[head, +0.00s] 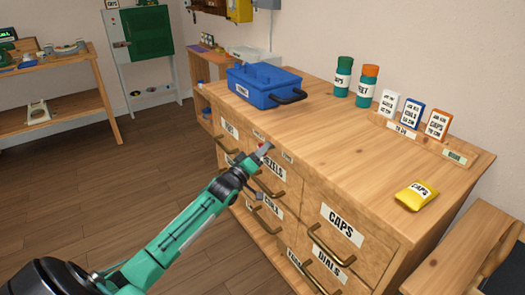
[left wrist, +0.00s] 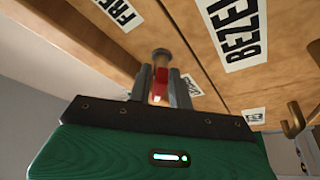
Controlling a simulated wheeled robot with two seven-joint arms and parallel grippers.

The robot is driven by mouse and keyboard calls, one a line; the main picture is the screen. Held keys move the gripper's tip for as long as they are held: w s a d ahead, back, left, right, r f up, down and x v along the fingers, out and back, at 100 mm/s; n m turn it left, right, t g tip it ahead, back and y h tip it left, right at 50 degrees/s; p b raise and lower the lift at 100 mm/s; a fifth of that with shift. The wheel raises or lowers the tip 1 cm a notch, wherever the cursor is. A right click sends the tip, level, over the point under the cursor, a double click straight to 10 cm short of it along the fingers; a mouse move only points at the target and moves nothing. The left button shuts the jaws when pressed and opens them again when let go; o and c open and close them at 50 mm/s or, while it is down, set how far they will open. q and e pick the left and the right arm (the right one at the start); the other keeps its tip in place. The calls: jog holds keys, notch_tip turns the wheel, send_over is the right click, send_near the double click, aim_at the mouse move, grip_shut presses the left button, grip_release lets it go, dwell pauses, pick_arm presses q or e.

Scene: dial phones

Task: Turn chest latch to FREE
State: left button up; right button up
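The chest of drawers (head: 385,215) is wooden, with labelled drawers and brass handles. Its latch (head: 265,149) is a small red piece on the front near the top edge, between two small white labels. My left gripper (head: 259,156) is at the latch. Its two fingers (left wrist: 161,90) lie on either side of the red part and appear closed against it. My right gripper is out of view.
A blue toolbox (head: 258,88), two green jars (head: 366,86), standing cards (head: 412,113) and a yellow CAPS packet (head: 416,196) are on the chest top. Drawer handles (head: 268,186) stick out near my left arm. The floor left of the chest is clear.

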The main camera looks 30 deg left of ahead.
pick_arm(q)
grip_shut()
